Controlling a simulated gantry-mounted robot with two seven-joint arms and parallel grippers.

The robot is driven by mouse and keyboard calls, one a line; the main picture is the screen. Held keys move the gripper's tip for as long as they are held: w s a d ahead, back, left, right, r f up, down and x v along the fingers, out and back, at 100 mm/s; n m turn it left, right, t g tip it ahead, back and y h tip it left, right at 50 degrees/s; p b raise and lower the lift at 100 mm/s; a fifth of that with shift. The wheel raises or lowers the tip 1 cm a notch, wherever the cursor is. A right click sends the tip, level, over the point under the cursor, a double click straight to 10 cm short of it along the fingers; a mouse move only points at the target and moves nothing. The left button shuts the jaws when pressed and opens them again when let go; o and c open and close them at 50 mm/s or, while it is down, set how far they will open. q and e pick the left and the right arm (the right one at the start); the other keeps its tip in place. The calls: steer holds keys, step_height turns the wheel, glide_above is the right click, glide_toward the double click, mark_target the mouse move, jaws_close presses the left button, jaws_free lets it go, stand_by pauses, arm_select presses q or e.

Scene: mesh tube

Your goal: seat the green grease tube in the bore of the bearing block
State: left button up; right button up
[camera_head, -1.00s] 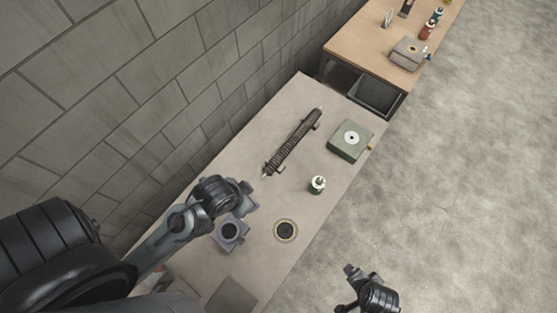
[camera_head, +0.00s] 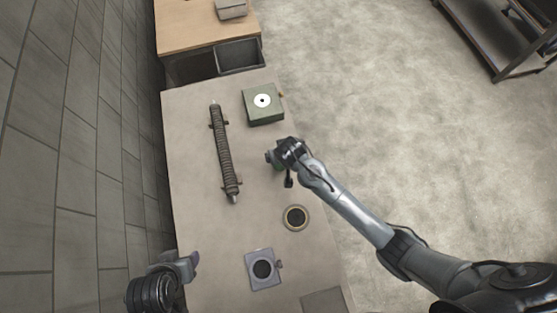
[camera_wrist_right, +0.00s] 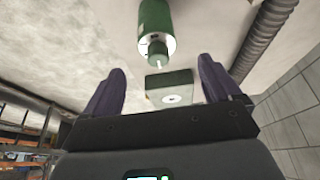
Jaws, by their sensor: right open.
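The green grease tube (camera_wrist_right: 155,28) shows in the right wrist view, with a white end and a narrow nozzle towards the gripper. My right gripper (camera_wrist_right: 160,78) is open, and the tube shows just beyond its fingertips. In the head view my right gripper (camera_head: 273,158) is at the tube's spot and hides most of it. A grey-purple block (camera_head: 253,279) with a dark round bore, seemingly the bearing block, lies flat near the table's near end. My left gripper (camera_head: 190,262) is at the lower left, beside that block and apart from it; its jaws are unclear.
A green block with a white disc (camera_head: 263,101) sits at the far end and also shows in the wrist view (camera_wrist_right: 170,82). A ribbed rod (camera_head: 223,150) lies along the left. A yellow-rimmed dark ring (camera_head: 295,217) lies near the right edge. A dark bin (camera_head: 240,56) stands beyond the table.

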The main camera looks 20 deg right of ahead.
steer(key=shift+x, duration=3.85)
steer(key=shift+w+d, duration=0.15)
steer(key=c, duration=1.6)
